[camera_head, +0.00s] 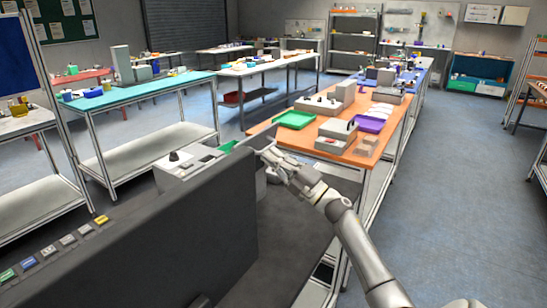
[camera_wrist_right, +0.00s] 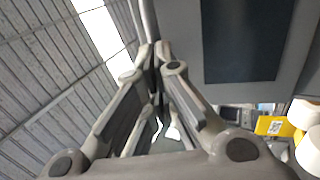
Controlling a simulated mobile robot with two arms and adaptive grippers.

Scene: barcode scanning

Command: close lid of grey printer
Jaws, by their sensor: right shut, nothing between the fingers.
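The grey printer (camera_head: 182,172) stands on the dark table behind the large dark panel, which hides part of it. A grey upright panel that looks like its raised lid (camera_head: 248,142) stands just left of my right gripper (camera_head: 268,154). In the right wrist view, a grey panel with a dark rectangle, probably the lid (camera_wrist_right: 190,30), is right of the fingertips. My right gripper also shows there (camera_wrist_right: 155,50); its fingers are together and empty. Its tips are close to the panel; I cannot tell whether they touch. My left gripper is out of view.
The large dark panel (camera_head: 150,230) fills the near left. An orange-topped table (camera_head: 368,160) with trays and boxes is beyond my right gripper. A yellow item with a code (camera_wrist_right: 273,126) and white rolls (camera_wrist_right: 305,115) are at right in the wrist view. The floor at right is clear.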

